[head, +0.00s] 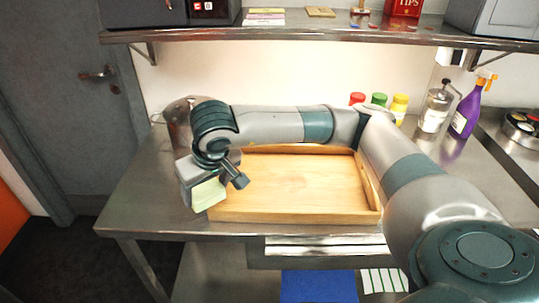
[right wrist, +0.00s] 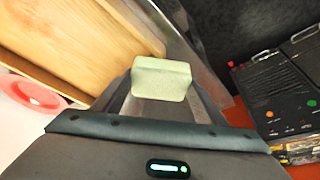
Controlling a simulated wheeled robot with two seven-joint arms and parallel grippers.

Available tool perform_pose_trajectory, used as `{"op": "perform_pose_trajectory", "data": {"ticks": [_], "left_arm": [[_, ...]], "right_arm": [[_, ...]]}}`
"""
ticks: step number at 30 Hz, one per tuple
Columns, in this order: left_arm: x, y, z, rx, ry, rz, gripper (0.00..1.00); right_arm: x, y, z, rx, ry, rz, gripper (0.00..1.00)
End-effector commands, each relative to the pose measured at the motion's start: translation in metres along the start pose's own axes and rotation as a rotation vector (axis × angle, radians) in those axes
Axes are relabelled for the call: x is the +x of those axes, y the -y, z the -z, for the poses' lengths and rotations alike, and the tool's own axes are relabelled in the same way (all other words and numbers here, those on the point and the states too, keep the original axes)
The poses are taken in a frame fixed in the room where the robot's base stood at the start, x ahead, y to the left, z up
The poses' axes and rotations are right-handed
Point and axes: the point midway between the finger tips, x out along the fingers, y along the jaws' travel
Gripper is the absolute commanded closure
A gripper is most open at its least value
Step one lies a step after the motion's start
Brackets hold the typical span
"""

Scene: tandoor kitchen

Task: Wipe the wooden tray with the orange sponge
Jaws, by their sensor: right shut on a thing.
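The wooden tray (head: 296,216) lies on the steel table, with a light wood floor and low raised sides. It fills the upper left of the right wrist view (right wrist: 75,35). My right gripper (head: 206,186) is at the tray's front left corner, shut on a pale green sponge-like block (head: 210,193). The block shows between the fingers in the right wrist view (right wrist: 162,78). It looks pale green, and I see no orange sponge. I cannot tell whether the block touches the tray. My left gripper is out of view.
Bottles with red, green and yellow caps (head: 399,108), a grey grinder (head: 436,107) and a purple spray bottle (head: 467,112) stand at the back right. A metal pot (head: 181,118) is behind my wrist. A shelf (head: 300,36) runs above. The table's left end is bare.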

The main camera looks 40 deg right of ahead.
Motion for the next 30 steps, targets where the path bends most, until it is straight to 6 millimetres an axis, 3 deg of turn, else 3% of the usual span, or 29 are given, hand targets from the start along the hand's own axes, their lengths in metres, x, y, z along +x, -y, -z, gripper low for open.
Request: {"op": "perform_pose_trajectory", "data": {"ticks": [6,15,21,30], "left_arm": [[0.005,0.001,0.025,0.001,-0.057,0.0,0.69],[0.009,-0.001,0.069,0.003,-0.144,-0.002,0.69],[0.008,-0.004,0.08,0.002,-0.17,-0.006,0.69],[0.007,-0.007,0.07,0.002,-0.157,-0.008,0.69]], "right_arm": [[0.006,-0.069,0.002,0.064,0.013,-0.012,0.53],[-0.006,-0.167,0.003,0.117,0.0,-0.05,0.53],[-0.013,-0.19,0.003,0.122,-0.008,-0.061,0.53],[-0.013,-0.19,0.003,0.121,-0.009,-0.061,0.53]]}}
